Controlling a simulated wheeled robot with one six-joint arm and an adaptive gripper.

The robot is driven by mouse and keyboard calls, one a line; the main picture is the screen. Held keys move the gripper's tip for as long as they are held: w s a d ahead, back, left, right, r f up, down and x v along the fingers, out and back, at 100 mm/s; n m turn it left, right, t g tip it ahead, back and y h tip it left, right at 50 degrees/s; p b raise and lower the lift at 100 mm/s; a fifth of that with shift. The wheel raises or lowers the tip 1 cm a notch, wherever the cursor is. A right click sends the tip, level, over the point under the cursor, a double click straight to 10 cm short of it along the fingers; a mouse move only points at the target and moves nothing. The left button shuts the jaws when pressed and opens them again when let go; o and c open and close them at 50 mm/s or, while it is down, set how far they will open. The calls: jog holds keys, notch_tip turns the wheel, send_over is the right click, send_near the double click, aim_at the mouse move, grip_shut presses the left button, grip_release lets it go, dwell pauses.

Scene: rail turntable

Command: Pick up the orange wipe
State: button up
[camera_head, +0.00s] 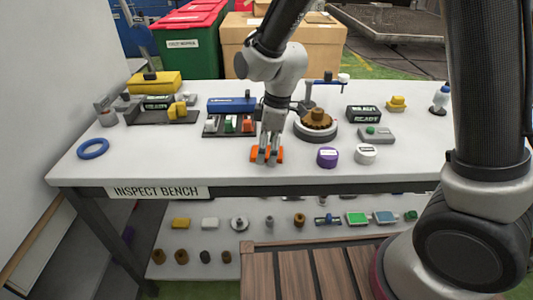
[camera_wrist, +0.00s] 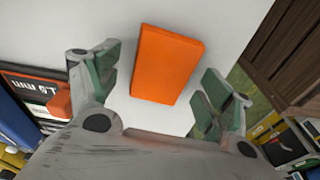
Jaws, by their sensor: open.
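The orange wipe (camera_head: 279,154) lies flat on the white bench top (camera_head: 210,168) near the front edge. My gripper (camera_head: 267,157) is directly over it in the head view, and its fingers hide the middle of the wipe. In the wrist view the wipe (camera_wrist: 166,64) is a plain orange block shape between my gripper's two green-padded fingers (camera_wrist: 153,86). The fingers are spread wide, with a gap on both sides of the wipe. I cannot tell the exact height of the fingertips above the bench.
Behind my gripper stands a tray with a blue box (camera_head: 231,104). To the right are a round turntable with a brown gear (camera_head: 317,119), a purple cylinder (camera_head: 327,157) and a white one (camera_head: 365,154). Bench between ring and wipe is clear.

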jog(key=c, duration=0.9)
